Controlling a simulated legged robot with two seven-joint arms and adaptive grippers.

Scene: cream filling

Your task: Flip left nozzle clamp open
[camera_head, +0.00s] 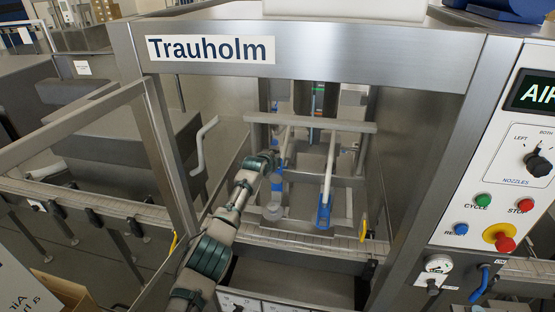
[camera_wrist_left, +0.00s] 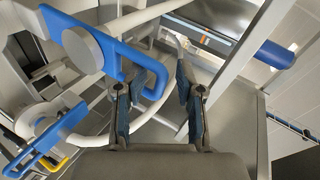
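My left gripper (camera_head: 276,168) reaches into the filling machine beside the left nozzle. In the left wrist view its two fingers (camera_wrist_left: 158,76) stand apart. A blue clamp (camera_wrist_left: 103,52) with a round grey disc shows at the upper left there. Its looped blue end (camera_wrist_left: 155,82) lies in front of the gap between the fingers; I cannot tell whether they touch it. A second blue clamp (camera_wrist_left: 42,145) shows farther at the lower left. In the head view the right nozzle's blue clamp (camera_head: 323,216) hangs low on a pale tube. My arm partly hides the left nozzle. My right gripper is out of view.
The steel frame (camera_head: 330,62) with the Trauholm label surrounds the opening. A horizontal bar (camera_head: 320,126) crosses above the nozzles. A conveyor (camera_head: 300,240) runs below. The control panel (camera_head: 500,170) stands at the right. An open door frame (camera_head: 75,130) stands left.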

